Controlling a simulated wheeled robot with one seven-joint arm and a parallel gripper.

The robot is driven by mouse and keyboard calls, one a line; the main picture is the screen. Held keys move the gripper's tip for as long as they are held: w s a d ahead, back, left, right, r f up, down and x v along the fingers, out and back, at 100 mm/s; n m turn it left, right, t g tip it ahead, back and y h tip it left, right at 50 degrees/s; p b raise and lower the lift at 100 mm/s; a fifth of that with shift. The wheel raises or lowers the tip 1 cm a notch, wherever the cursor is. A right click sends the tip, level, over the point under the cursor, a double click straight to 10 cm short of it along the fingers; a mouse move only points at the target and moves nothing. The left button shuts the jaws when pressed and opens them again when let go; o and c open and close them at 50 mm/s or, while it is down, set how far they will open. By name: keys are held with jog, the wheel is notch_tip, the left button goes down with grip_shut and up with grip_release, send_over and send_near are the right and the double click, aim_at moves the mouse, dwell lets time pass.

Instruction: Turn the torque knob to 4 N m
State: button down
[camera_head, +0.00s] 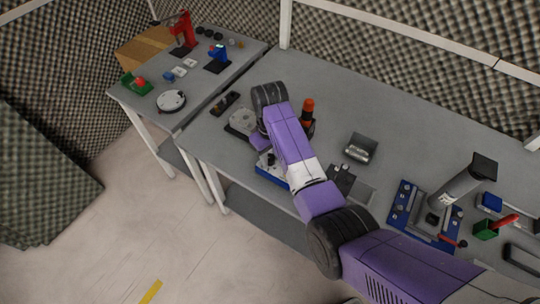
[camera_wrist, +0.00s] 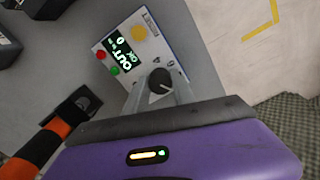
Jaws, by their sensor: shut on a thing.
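The torque knob (camera_wrist: 160,79) is a dark round knob with a pale pointer mark, on the white face of a control box (camera_wrist: 183,60). The box's display (camera_wrist: 120,42) shows green, tilted characters that seem to include "OUT" and "0"; the rest is too small to read surely. My gripper (camera_wrist: 160,88) is shut on the knob, with a grey finger on each side of it. In the head view the box (camera_head: 272,177) shows only its blue edge and part of its top. My arm hides the knob and fingertips there.
Yellow, red and green buttons (camera_wrist: 139,33) sit near the display. An orange and black tool (camera_head: 308,107) stands beside my arm. Bare bench lies behind my arm.

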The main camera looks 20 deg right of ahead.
aim_at(270, 157)
jog(key=n, duration=0.7)
jog(key=shift+w, duration=0.1)
jog(key=n, duration=0.6)
jog(key=shift+r, duration=0.1)
jog(key=n, duration=0.6)
jog(key=shift+n, duration=0.4)
jog(key=n, duration=0.6)
jog(key=c, duration=1)
grip_release()
jog(key=shift+c, duration=0.2)
notch_tip(270, 157, up, 8)
jog(key=shift+f+b, duration=0.15)
jog(key=shift+b, duration=0.55)
